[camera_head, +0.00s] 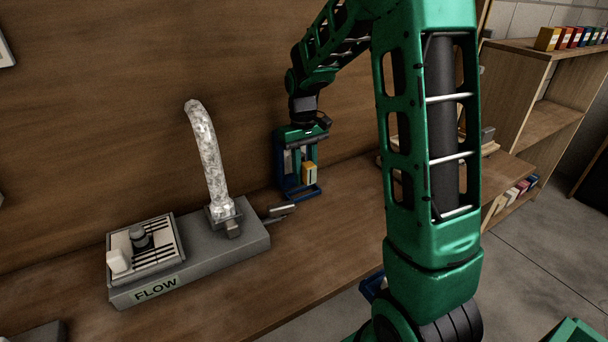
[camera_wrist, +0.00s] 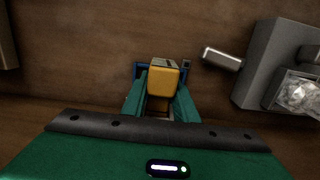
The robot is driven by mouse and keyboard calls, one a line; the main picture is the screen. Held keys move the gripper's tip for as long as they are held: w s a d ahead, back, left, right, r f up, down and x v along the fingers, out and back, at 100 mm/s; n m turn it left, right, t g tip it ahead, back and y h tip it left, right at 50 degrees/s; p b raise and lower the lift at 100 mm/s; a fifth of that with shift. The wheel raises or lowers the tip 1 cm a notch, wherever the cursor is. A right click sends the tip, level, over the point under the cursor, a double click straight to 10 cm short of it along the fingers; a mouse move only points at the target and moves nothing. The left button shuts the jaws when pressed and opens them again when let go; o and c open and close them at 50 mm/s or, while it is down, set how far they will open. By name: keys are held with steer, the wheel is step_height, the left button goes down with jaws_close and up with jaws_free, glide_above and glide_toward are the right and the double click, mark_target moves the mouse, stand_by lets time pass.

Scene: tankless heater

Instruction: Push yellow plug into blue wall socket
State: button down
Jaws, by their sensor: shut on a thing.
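The yellow plug (camera_head: 310,173) is between the fingers of my gripper (camera_head: 299,160), which is shut on it. The wrist view shows the plug (camera_wrist: 163,82) as a yellow block with a grey part at its far end, with a green finger on each side. The blue wall socket (camera_head: 302,194) is a blue frame by the wooden back wall. In the wrist view its blue edge (camera_wrist: 138,70) shows just behind the plug. My gripper overlaps the socket in the head view. Whether the plug touches the socket or is in it cannot be told.
A grey unit labelled FLOW (camera_head: 190,262) stands on the wooden counter left of the socket, with a silvery hose (camera_head: 208,160) rising from it. A small metal lever (camera_head: 281,210) sticks out towards the socket. Wooden shelves (camera_head: 545,115) stand at the right. The counter's front is clear.

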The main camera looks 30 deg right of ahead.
steer(key=shift+w, duration=0.25)
steer(key=c, duration=1.3)
jaws_free()
steer(key=shift+c, duration=0.2)
steer(key=shift+r, duration=0.15)
steer(key=r, duration=0.7)
steer(key=w+r, duration=0.1)
steer(key=r, duration=0.2)
steer(key=shift+r, duration=0.2)
steer(key=s+d+f+m, duration=0.1)
steer(key=s+f+m, duration=0.1)
steer(key=s, duration=1.4)
steer(key=s+d+f+m, duration=0.2)
steer(key=s+m, duration=0.2)
steer(key=s, duration=1.3)
steer(key=shift+f+t, duration=0.2)
steer(key=shift+t, duration=0.2)
